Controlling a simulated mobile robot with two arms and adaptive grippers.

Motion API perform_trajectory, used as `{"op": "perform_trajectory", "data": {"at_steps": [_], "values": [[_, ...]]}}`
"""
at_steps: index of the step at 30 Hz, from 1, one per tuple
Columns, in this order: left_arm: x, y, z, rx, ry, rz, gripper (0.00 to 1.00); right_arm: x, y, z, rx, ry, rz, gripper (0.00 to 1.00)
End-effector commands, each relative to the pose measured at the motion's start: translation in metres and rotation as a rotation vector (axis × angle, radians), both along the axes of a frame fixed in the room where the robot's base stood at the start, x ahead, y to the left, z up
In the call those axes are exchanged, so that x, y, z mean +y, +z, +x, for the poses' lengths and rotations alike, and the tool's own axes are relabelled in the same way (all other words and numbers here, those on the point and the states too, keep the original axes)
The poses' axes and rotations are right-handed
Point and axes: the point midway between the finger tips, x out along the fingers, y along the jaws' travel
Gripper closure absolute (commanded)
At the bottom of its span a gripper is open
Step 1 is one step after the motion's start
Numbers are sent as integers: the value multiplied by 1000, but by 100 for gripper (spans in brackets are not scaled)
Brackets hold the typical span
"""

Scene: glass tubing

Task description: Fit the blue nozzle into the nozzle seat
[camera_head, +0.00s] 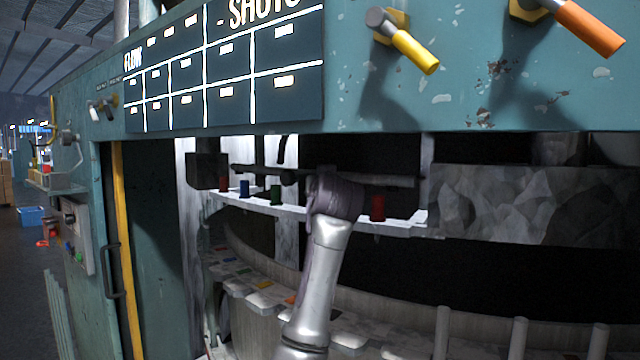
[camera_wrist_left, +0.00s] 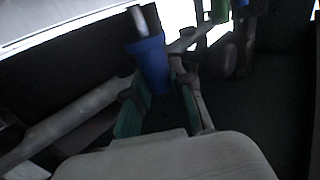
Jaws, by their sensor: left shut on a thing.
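A blue nozzle (camera_wrist_left: 152,64) is between the two fingertips of my left gripper (camera_wrist_left: 157,82) in the left wrist view. The gripper is shut on it. A short pale metal piece shows at the nozzle's upper end. In the head view my left arm reaches up into the machine opening, and its wrist hides the gripper. A blue piece (camera_head: 244,188) stands on the pale shelf in the head view; I cannot tell whether it is the held nozzle. I cannot make out the nozzle seat. My right gripper is not in view.
The pale shelf (camera_head: 299,212) also carries a green piece (camera_head: 276,195) and red pieces (camera_head: 377,208). A dark bar (camera_head: 395,180) runs just above it. The teal panel (camera_head: 470,90) with yellow and orange handles overhangs the opening. Upright posts (camera_head: 518,338) stand at lower right.

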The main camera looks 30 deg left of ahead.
Motion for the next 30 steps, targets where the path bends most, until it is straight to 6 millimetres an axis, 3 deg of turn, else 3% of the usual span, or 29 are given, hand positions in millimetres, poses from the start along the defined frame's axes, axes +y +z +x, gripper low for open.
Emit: {"op": "perform_trajectory", "data": {"at_steps": [24,25,30], "values": [[0,-21,0,-1,0,1,100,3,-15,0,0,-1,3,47],[0,-21,0,-1,0,0,75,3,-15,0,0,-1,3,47],[0,-20,0,-1,0,1,48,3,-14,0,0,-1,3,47]]}}
